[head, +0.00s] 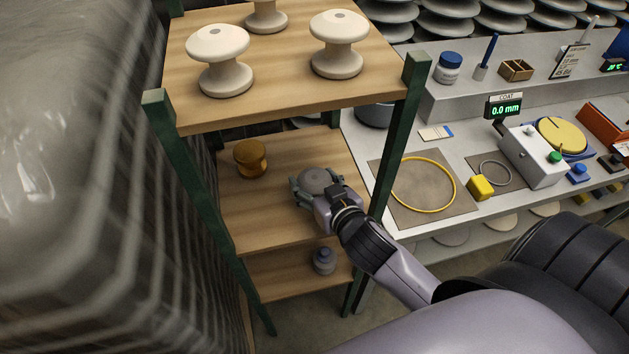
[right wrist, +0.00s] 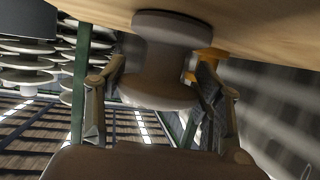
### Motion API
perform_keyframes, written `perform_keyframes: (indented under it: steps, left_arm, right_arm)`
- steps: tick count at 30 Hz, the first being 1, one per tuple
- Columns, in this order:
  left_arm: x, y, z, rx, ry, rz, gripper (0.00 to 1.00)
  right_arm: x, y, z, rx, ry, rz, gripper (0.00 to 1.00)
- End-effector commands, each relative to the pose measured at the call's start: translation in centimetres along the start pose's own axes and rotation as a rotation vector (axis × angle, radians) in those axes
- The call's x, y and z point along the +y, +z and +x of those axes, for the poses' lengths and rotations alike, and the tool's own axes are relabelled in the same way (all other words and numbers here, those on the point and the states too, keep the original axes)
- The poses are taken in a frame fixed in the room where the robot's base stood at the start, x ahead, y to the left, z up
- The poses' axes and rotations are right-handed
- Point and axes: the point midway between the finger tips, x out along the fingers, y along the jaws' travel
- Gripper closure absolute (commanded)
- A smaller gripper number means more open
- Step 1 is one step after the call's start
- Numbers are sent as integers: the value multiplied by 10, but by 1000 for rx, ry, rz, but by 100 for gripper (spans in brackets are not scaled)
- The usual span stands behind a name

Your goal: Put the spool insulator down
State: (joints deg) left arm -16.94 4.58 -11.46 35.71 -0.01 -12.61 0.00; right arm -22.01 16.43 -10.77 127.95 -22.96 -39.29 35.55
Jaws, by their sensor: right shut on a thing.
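The grey spool insulator (head: 314,180) is at the middle shelf (head: 262,221) of the green-posted rack in the head view. My right gripper (head: 318,187) is shut on it, coming in from the right front. In the right wrist view the spool (right wrist: 165,60) sits between the two fingers of the gripper (right wrist: 160,88), one end at the wooden shelf surface. It looks upright, but I cannot tell whether it bears its full weight on the shelf. My left gripper is not in view.
An amber-brown insulator (head: 250,157) stands to the left on the same shelf. Large cream spools (head: 338,45) stand on the top shelf (head: 275,75) above. A small grey insulator (head: 324,261) is on the lower shelf. A green post (head: 397,145) rises close right of my arm.

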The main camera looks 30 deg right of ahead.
Motion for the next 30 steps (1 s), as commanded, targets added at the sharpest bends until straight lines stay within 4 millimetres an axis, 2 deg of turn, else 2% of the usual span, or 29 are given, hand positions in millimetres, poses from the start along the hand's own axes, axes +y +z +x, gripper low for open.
perform_keyframes:
  steps: [8, 9, 15, 18, 30]
  left_arm:
    - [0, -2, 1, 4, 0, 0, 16]
    - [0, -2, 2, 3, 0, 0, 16]
    - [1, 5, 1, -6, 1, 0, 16]
    - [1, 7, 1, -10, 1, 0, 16]
    - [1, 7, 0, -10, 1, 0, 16]
  right_arm:
    - [0, 0, 1, 4, -1, 1, 83]
    - [0, 2, 1, 1, 0, 1, 39]
    - [0, 2, 1, 1, 0, 1, 25]
    - [0, 2, 1, 1, 0, 1, 19]
    - [0, 0, -4, -1, 0, 1, 19]
